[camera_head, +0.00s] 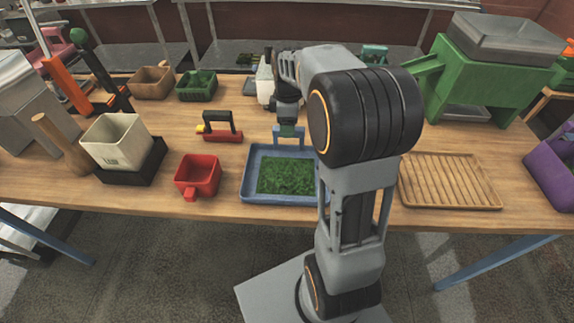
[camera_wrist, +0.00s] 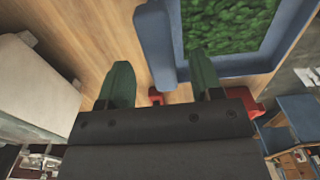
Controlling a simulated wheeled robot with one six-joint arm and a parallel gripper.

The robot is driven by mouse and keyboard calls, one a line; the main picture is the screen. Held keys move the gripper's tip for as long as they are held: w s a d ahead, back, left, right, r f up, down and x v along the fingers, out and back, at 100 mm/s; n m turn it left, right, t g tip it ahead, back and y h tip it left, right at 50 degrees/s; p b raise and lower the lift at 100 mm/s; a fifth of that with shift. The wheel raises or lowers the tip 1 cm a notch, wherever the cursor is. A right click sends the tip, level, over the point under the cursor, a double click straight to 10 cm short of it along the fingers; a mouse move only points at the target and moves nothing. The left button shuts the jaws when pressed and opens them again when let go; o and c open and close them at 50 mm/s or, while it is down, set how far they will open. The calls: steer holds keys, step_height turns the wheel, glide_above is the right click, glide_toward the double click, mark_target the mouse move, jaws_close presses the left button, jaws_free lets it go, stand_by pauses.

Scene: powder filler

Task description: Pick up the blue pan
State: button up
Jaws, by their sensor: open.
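The blue pan (camera_head: 247,178) lies flat on the wooden table, left of my arm, with green leafy material inside it. My gripper (camera_head: 289,137) points down at the pan's far edge. In the wrist view, its two dark green fingers (camera_wrist: 160,70) are spread apart. A blue part of the pan (camera_wrist: 155,45) shows between them, with the right finger overlapping the pan's side in the picture. I cannot tell whether either finger touches it. My arm hides the pan's right side in the head view.
A red scoop-like container (camera_head: 198,175) sits close left of the pan, and a red-and-black tool (camera_head: 220,130) lies behind it. A ribbed wooden tray (camera_head: 450,181) lies to the right. A green machine (camera_head: 480,85) stands back right. The table's front edge is close.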

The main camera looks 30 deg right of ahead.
steer(key=shift+d+f, duration=0.1)
steer(key=shift+f, duration=2.3)
jaws_close()
steer(key=shift+r, duration=0.1)
